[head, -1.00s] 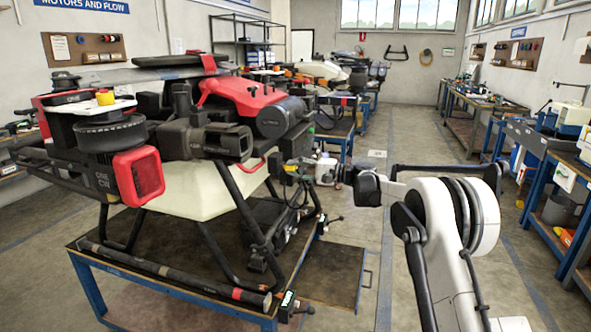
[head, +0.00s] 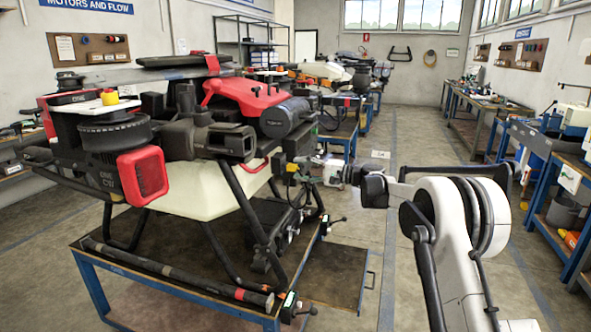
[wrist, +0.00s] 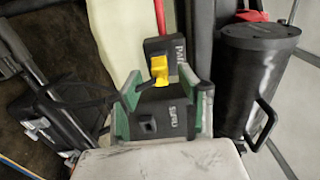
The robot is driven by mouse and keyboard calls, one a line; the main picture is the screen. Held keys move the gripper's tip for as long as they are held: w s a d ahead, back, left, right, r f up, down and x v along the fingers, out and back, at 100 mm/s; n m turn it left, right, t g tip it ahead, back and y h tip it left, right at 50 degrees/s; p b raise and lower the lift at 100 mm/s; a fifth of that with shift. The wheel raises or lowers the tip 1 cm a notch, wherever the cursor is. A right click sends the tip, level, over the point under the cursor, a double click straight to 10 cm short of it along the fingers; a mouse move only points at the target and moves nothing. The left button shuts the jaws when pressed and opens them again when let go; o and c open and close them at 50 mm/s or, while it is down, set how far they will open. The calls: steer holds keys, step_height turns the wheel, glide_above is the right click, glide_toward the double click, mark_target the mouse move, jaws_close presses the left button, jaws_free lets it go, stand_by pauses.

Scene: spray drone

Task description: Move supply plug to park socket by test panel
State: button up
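In the wrist view, a dark block with partly legible white lettering, which I take as the supply plug (wrist: 170,118), sits between the green-edged fingers of my gripper (wrist: 163,100). The fingers appear closed on its sides. Just beyond it is a dark block marked PARK (wrist: 180,50), which looks like the park socket, with a yellow piece (wrist: 158,70) in front. I cannot tell whether plug and socket touch or are joined. In the head view my gripper (head: 308,164) is small, beside the drone's right side; the plug is not clear there.
The large spray drone (head: 200,185) stands on a blue-framed cart (head: 180,292) at left. In the wrist view, a black cylinder (wrist: 250,80) with a handle is close right of my gripper, and dark frame parts and a cable are at left. The aisle floor (head: 400,140) is open.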

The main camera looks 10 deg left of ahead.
steer(key=v, duration=1)
steer(key=s+d+r+h, duration=0.1)
steer(key=s+r+h, duration=0.15)
steer(key=s, duration=0.55)
steer(key=s+d+r+t+h, duration=0.1)
steer(key=s+d+r+h, duration=0.15)
steer(key=s, duration=0.55)
steer(key=s+r+h, duration=0.2)
steer(key=s+h, duration=0.2)
steer(key=s, duration=0.4)
steer(key=s+d+f+n+h, duration=0.1)
steer(key=s+d+f+h, duration=0.2)
steer(key=s, duration=0.7)
steer(key=s+d+f+t+h, duration=0.1)
steer(key=s+d+f, duration=0.3)
steer(key=s, duration=0.7)
steer(key=s+d+f+n+t+h, duration=0.1)
steer(key=s+d+f+h, duration=0.3)
steer(key=s+d, duration=0.3)
steer(key=s, duration=0.3)
steer(key=shift+s+d+n+h, duration=0.2)
steer(key=shift+n+h, duration=0.1)
steer(key=shift+f, duration=0.1)
